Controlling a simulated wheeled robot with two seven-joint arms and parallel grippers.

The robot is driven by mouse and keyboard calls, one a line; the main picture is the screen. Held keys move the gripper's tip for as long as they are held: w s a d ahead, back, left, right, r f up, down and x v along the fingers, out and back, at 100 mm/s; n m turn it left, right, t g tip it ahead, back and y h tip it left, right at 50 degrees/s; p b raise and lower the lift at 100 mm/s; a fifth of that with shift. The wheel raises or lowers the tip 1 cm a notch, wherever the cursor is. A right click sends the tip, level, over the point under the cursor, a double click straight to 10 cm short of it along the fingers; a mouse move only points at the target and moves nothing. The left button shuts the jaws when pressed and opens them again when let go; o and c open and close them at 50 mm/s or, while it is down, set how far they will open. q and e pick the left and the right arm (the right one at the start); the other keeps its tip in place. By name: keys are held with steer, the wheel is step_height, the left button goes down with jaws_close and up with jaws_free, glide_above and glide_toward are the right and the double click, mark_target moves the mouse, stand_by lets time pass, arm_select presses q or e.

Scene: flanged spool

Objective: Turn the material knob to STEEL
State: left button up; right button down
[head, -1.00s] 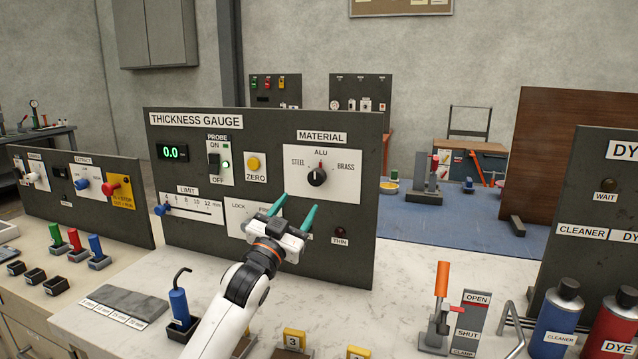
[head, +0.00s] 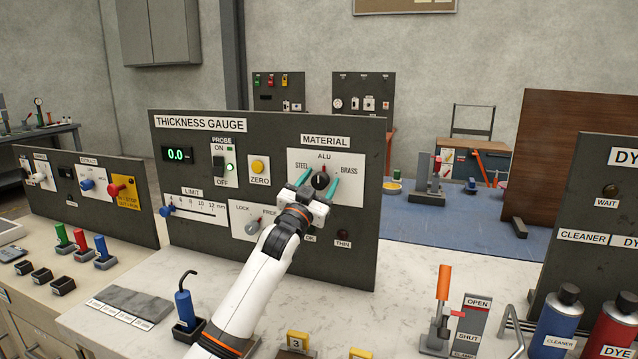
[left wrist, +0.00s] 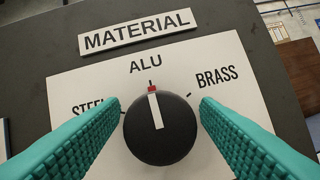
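The black material knob (head: 320,181) sits on a white plate marked STEEL, ALU and BRASS on the thickness gauge panel (head: 185,152). In the left wrist view the knob (left wrist: 160,128) has its white line and red mark pointing up at ALU. My left gripper (head: 317,184) is open, with its teal fingers on either side of the knob. In the left wrist view a gap shows between each finger and the knob. The STEEL label is partly hidden by the left finger in that view. My right gripper is not in view.
The panel also carries a probe switch (head: 219,167), a yellow zero button (head: 257,167), a limit slider (head: 168,210) and a lock knob (head: 253,228) near my arm. An orange-handled clamp (head: 442,290) and a blue cleaner can (head: 558,322) stand at right.

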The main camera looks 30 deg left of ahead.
arm_select(q)
steer(key=c, duration=0.9)
